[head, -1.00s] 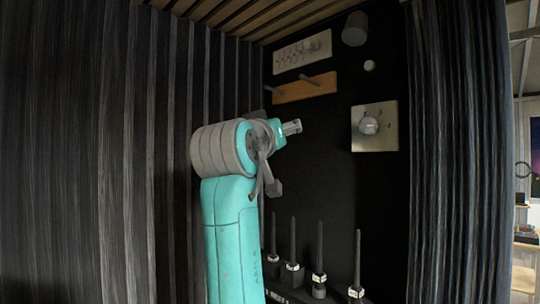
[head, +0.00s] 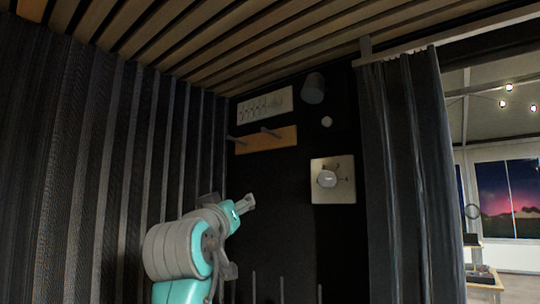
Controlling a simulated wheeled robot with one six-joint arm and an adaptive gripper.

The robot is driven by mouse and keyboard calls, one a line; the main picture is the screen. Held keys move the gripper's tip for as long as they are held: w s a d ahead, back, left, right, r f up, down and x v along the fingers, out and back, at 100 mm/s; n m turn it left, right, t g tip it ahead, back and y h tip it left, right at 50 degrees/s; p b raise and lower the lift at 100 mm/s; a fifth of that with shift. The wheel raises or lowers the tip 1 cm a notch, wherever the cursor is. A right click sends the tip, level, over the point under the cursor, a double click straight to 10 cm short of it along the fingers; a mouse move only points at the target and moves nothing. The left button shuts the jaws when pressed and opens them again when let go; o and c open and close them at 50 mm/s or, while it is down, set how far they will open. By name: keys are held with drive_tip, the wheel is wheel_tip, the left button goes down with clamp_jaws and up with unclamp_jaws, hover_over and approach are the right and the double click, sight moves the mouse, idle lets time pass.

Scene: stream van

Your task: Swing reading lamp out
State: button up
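A dark grey cylinder (head: 313,88), which looks like the reading lamp's head, is high on the black back wall. A small pale round knob (head: 327,122) is on the wall just below it. Any arm or hinge of the lamp is too dark to make out. My gripper (head: 228,270) shows as dark grey parts at the end of my teal and grey arm, lower left of the lamp and apart from it. Its fingers are small, dark and partly hidden by the arm, so their opening is unclear.
A wooden rail with pegs (head: 266,140) and a white panel (head: 265,104) are left of the lamp. A pale plate with a round fitting (head: 333,181) is below. Thin upright rods (head: 282,288) stand low. A dark curtain (head: 408,170) bounds the right; slatted wall is left.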

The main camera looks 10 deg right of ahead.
drive_tip(key=s+d+r+m+g+h, duration=0.1)
drive_tip(key=s+d+r+m, duration=0.15)
drive_tip(key=r, duration=0.35)
drive_tip(key=s+d+r+m+g+h, duration=0.1)
drive_tip(key=s+r+h, duration=0.15)
drive_tip(key=r, duration=0.35)
drive_tip(key=m+g+h, duration=0.1)
drive_tip(key=m+g, duration=0.2)
drive_tip(key=m, duration=0.2)
approach(310, 84)
drive_tip(key=w, duration=0.2)
drive_tip(key=x, duration=0.7)
drive_tip(key=d+x, duration=0.1)
drive_tip(key=x, duration=0.2)
drive_tip(key=shift+d, duration=0.15)
drive_tip(key=shift+c, duration=0.3)
